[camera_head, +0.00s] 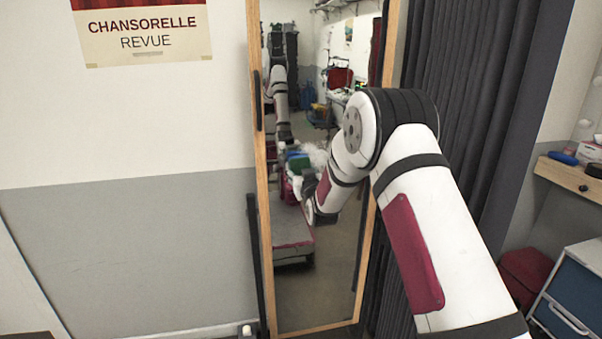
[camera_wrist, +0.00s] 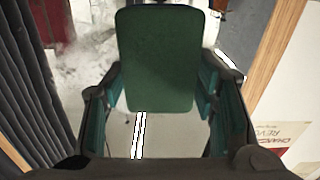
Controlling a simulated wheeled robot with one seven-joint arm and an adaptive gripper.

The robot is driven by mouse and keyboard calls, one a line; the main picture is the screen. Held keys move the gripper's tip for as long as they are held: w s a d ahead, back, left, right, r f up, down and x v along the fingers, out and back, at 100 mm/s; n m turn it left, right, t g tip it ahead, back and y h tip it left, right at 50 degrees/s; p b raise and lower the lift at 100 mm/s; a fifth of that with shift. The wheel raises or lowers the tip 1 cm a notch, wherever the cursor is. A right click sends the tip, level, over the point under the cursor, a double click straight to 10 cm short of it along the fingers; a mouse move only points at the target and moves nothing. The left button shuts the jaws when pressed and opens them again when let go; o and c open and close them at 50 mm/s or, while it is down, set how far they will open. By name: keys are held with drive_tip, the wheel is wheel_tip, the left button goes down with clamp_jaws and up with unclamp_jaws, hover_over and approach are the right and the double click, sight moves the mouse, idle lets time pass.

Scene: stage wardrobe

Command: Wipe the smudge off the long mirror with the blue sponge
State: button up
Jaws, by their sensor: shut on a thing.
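My gripper (camera_wrist: 160,80) is shut on a green, block-shaped, sponge-like thing (camera_wrist: 157,50), with a finger on either side of it. The held thing is green, not blue. A flat blue object (camera_head: 563,158), perhaps the blue sponge, lies on the wooden shelf at the right. The long mirror (camera_head: 318,300) stands upright in a wooden frame, with my arm in front of its right side. A whitish, cloudy smudge (camera_head: 318,156) shows around its mid-height, partly behind my arm. In the wrist view the smudge (camera_wrist: 85,60) is left of the held block. Contact with the glass cannot be told.
A dark curtain (camera_head: 470,90) hangs right of the mirror. The wooden shelf (camera_head: 566,178) also holds a box and a dark round object. A blue drawer unit (camera_head: 580,300) and a dark red bin (camera_head: 525,275) stand below. A poster (camera_head: 145,38) hangs left.

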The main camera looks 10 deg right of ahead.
sight(306, 153)
drive_tip(key=shift+w, duration=0.15)
drive_tip(key=shift+d+r+b, duration=0.8)
drive_tip(key=shift+d+b, duration=0.1)
drive_tip(key=shift+d, duration=5.75)
drive_tip(key=shift+w+a+r+b, duration=0.15)
drive_tip(key=shift+a+b, duration=0.15)
drive_tip(key=shift+a, duration=3.05)
drive_tip(key=shift+s+a+r+b, duration=0.1)
drive_tip(key=shift+a+b, duration=0.15)
drive_tip(key=shift+a, duration=3.05)
drive_tip(key=shift+r+p, duration=0.3)
drive_tip(key=shift+r, duration=0.75)
drive_tip(key=shift+w+d+b, duration=0.1)
drive_tip(key=shift+d+b, duration=0.25)
drive_tip(key=shift+d, duration=1)
drive_tip(key=d+b, duration=0.1)
drive_tip(key=d, duration=0.9)
drive_tip(key=shift+b, duration=0.3)
